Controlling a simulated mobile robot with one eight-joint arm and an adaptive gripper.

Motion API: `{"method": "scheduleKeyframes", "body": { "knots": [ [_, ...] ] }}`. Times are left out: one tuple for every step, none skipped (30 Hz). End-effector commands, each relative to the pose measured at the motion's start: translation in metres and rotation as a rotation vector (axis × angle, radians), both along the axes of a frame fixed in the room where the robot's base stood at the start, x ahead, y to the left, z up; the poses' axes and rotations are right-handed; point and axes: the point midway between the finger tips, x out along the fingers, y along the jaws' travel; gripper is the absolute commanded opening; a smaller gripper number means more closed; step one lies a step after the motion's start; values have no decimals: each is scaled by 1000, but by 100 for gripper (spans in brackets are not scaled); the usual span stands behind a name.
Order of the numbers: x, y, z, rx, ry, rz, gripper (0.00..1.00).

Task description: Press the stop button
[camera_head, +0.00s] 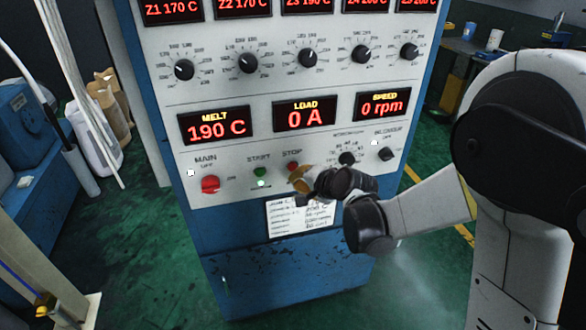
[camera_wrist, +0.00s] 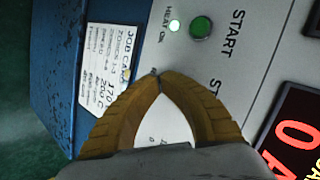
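The red stop button (camera_head: 293,167) sits under the STOP label on the panel of the blue cabinet, right of the green start button (camera_head: 260,172). My gripper (camera_head: 296,178), with yellow-brown fingers, is in front of the panel just below the stop button and partly overlaps it. In the wrist view my gripper (camera_wrist: 159,75) has its fingertips together with nothing between them. The green start button (camera_wrist: 201,27) shows there, but the stop button is hidden behind the fingers. I cannot tell whether the fingertips touch the panel.
A red main switch (camera_head: 210,184) is at the panel's left. A knob (camera_head: 347,158) lies right of the stop button. The job card (camera_head: 288,220) hangs below. The load display (camera_head: 305,114) reads 0 A, and the speed display (camera_head: 383,104) reads 0 rpm.

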Motion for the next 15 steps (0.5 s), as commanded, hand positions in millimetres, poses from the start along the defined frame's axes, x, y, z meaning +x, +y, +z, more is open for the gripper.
{"method": "scheduleKeyframes", "body": {
  "knots": [
    [-5,-2,0,0,0,0,0],
    [-9,-3,0,0,0,0,0],
    [-12,-4,0,0,0,0,0],
    [-15,-5,0,0,0,0,0],
    [-18,-5,0,0,0,0,0],
    [-22,-7,0,1,0,-1,0],
    [-25,-7,0,1,0,-1,0],
    [-28,-8,0,1,0,-1,0],
    [-31,-9,0,1,0,-1,0],
    [-33,-10,0,1,0,-1,0],
    [-35,-10,0,1,0,-1,0],
    [-36,-11,0,1,0,-1,0],
    [-37,-11,0,1,0,-1,0],
    [-37,-11,0,1,0,-1,0],
    [-37,-11,0,1,0,-1,0]
  ]
}}
